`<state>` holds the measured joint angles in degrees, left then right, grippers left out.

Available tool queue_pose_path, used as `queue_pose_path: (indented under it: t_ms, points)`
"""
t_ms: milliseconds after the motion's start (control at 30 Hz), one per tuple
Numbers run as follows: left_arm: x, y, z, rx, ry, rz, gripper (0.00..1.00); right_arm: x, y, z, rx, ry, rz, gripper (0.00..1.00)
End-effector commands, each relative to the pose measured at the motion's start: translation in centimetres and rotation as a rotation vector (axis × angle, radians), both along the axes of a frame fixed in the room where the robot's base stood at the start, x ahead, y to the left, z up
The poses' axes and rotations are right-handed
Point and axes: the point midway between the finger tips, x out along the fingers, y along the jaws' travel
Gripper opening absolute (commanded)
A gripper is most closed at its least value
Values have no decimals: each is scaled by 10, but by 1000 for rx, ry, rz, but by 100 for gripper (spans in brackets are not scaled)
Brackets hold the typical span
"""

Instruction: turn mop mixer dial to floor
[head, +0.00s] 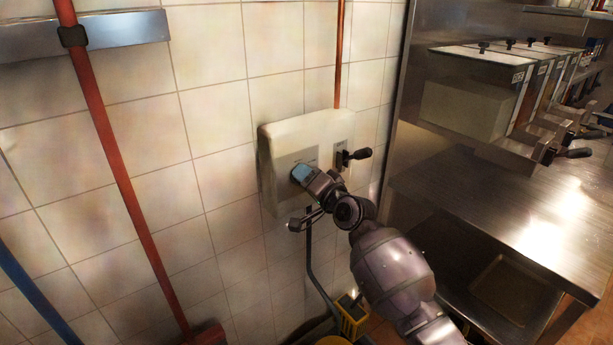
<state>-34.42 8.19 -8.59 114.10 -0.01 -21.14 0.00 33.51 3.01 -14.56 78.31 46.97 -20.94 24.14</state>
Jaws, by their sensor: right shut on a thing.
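The mop mixer (281,140) is a white box fixed to the tiled wall, near the middle of the head view. My right gripper (301,175) reaches up from the lower right to the front of the box. It is shut on the dial, a small pale blue part (300,172) at the box's lower front. The gripper covers most of the dial, so its setting cannot be read. My left gripper is not in view.
A black-knobbed lever (357,154) sticks out of the box, right of my gripper. A red pipe (125,185) and a mop handle stand left and below. A steel counter (500,215) with dispensers (468,90) is at right. A yellow bucket (352,318) is below.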

Motion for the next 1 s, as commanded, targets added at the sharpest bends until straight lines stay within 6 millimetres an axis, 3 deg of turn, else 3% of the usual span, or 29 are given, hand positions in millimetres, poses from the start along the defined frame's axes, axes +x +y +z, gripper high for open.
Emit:
queue_pose_path:
  t_ms: [700,733,800,867,1000]
  points:
    - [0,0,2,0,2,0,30,0,-1,1,58,40,-1,19]
    - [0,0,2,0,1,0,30,0,-1,1,58,40,-1,47]
    - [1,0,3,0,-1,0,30,0,-1,1,58,40,-1,58]
    - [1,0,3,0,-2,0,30,0,-1,0,57,40,0,67]
    - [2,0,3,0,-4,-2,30,0,0,0,57,40,0,67]
